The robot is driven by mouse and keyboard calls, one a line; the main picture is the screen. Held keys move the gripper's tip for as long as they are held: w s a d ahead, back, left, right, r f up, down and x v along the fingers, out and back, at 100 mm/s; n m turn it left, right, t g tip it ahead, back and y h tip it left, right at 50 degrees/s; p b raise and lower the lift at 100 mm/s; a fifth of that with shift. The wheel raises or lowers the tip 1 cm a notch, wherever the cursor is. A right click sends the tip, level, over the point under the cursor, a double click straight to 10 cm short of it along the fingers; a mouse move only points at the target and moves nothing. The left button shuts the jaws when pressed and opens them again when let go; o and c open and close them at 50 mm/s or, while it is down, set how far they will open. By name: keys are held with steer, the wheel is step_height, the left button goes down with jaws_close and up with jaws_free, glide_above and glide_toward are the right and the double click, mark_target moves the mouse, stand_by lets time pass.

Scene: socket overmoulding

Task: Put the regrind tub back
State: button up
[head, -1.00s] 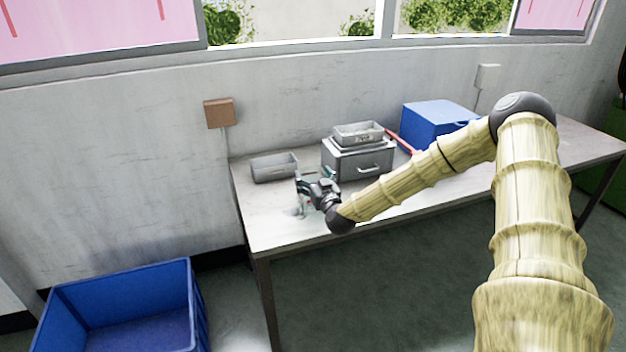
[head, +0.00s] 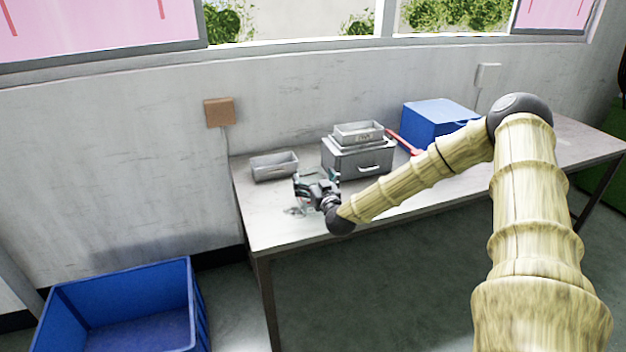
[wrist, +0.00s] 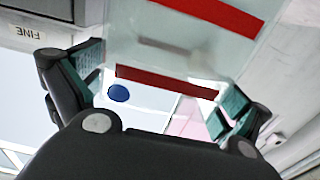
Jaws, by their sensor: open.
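My gripper (head: 299,192) is open over the left part of the table, in front of the grey tray and left of the drawer box. In the wrist view a see-through body with red bands (wrist: 175,52), seemingly a clear tub, lies between and beyond the spread fingers of my gripper (wrist: 166,74). I cannot tell whether the fingers touch it. In the head view only a faint, pale trace of it shows by the fingers. No label naming the regrind tub is readable.
A grey tray (head: 275,175) stands at the table's back left. A grey drawer box (head: 345,163) carries another tray (head: 358,139). A FINE label (wrist: 27,32) shows in the wrist view. A blue box (head: 438,125) and red bar (head: 404,143) are right. A blue crate (head: 65,300) stands below left.

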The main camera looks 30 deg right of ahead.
steer(key=shift+r, duration=0.2)
steer(key=v, duration=1.2)
steer(key=s+a+f+n+g+y, duration=0.1)
steer(key=s+a+f+g+y, duration=0.4)
steer(key=a+f, duration=0.55)
steer(key=s+a+f+n+g+y, duration=0.1)
steer(key=s+a+f+n+g, duration=0.15)
steer(key=s+a+f, duration=0.7)
steer(key=s+a+f+g, duration=0.2)
steer(key=s+f+g, duration=0.1)
steer(key=s, duration=0.5)
steer(key=s+a+f+g+h, duration=0.1)
steer(key=s+f+g, duration=0.2)
steer(key=s, duration=0.6)
steer(key=s+a+f+m+g, duration=0.1)
steer(key=s+f+g, duration=0.3)
steer(key=s, duration=0.5)
steer(key=shift+a+f+h, duration=0.3)
steer(key=shift+a+f, duration=0.6)
